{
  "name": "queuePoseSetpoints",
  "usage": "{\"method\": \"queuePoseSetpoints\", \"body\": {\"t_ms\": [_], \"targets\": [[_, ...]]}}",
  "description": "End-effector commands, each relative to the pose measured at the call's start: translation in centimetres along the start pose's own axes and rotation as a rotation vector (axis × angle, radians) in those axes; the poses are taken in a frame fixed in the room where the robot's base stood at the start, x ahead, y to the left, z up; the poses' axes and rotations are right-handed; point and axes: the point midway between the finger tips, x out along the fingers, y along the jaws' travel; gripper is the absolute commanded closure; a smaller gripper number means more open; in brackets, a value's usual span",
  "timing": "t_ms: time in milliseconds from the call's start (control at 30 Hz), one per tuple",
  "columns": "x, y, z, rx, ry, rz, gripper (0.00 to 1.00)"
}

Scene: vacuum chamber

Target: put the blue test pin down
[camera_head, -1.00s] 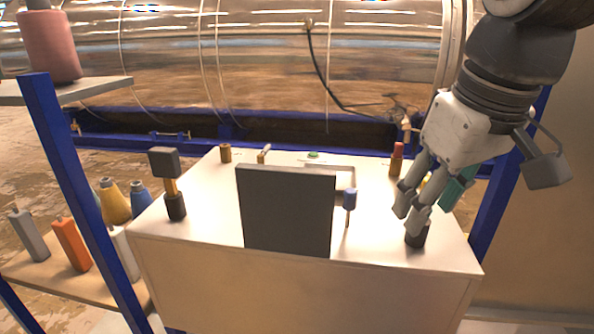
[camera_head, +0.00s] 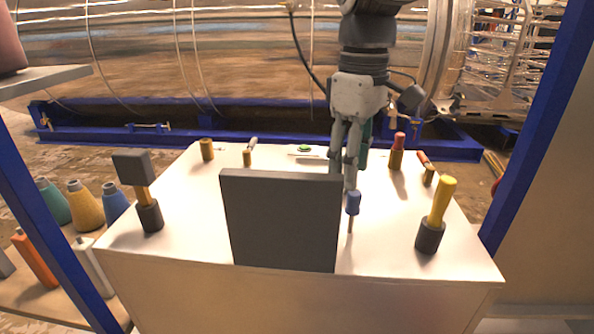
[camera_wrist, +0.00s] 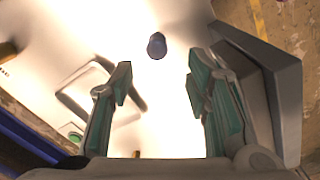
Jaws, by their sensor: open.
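The blue test pin (camera_head: 352,203) stands upright on the white table, with a blue head on a thin grey shaft. It is just right of the dark upright panel. In the wrist view its blue head (camera_wrist: 156,46) shows beyond my fingertips, roughly centred between them. My gripper (camera_head: 344,176) is above the table, just behind and above the pin in the head view. In the wrist view my gripper (camera_wrist: 158,76) is open, with nothing between its green-padded fingers. The pin's lower end is hard to make out.
The dark panel (camera_head: 279,220) stands close to the left of the pin. A yellow handle (camera_head: 441,201) stands in a dark base at right. A black-headed mallet-like tool (camera_head: 133,167) stands at left. A red-topped piece (camera_head: 398,150) is behind. Table between pin and yellow handle is clear.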

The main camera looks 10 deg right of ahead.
Motion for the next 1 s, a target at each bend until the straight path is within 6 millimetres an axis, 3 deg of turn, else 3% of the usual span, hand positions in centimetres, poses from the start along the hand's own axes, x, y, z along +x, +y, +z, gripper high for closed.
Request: {"method": "queuePoseSetpoints", "body": {"t_ms": [267,533,867,1000], "targets": [[2.0,0.1,0.3,0.001,-0.001,-0.001,0.56],[5.7,0.3,0.8,0.0,-0.002,-0.002,0.56],[6.4,0.4,0.7,0.0,0.001,0.001,0.56],[6.4,0.4,0.7,0.0,0.001,0.0,0.85]]}}
